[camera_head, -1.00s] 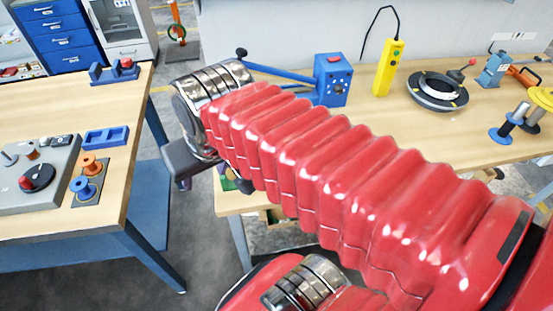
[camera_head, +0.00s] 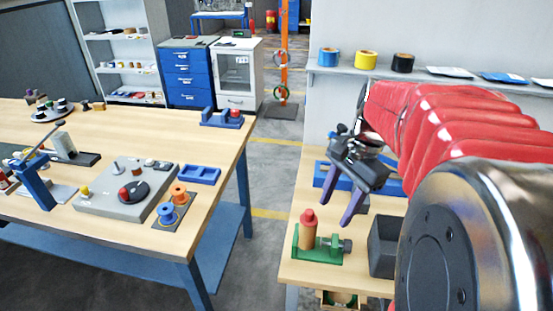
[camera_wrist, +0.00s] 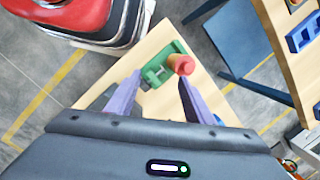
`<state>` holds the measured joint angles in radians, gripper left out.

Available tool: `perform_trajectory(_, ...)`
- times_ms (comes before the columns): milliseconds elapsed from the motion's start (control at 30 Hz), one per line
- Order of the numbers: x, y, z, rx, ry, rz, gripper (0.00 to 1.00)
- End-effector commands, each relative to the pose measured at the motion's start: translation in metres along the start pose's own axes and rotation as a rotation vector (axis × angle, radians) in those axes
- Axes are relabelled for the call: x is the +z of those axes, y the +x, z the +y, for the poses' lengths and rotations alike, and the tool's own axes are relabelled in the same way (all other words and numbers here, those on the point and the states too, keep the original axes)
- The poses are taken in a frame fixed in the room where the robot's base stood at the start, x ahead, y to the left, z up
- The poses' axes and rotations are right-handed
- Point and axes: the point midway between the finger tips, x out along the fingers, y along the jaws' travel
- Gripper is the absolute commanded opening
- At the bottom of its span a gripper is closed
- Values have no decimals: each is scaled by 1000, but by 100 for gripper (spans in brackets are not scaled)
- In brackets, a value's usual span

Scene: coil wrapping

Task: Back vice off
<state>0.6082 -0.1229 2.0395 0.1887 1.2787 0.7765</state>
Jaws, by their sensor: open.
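The vice (camera_head: 318,256) is a green block on the right-hand bench, with a dark grey knob (camera_head: 346,246) on its right side. An orange-brown cylinder with a red top (camera_head: 308,230) stands upright in it. I cannot tell how tightly its jaws press on the cylinder. In the wrist view the green vice (camera_wrist: 152,67) and the red-topped cylinder (camera_wrist: 182,65) lie beyond my fingertips. My gripper (camera_head: 338,206) is open and empty, its two purple fingers pointing down above the bench, up and right of the vice. My gripper (camera_wrist: 159,76) frames the vice in the wrist view.
A dark grey open bin (camera_head: 383,247) stands right of the vice. A blue piece (camera_head: 330,176) lies behind it. The left bench (camera_head: 110,228) holds a grey plate, spools and a blue tray. An open aisle separates the benches. A shelf with tape rolls (camera_head: 366,60) is behind.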

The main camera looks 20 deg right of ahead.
Motion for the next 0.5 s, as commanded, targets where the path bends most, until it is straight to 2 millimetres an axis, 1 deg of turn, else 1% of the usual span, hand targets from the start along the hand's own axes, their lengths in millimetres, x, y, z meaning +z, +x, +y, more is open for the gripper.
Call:
perform_trajectory(33,-12,1,1,8,66,-21,48)
perform_trajectory(267,-57,4,11,40,354,-115,48)
perform_trajectory(500,-104,9,27,76,642,-213,48)
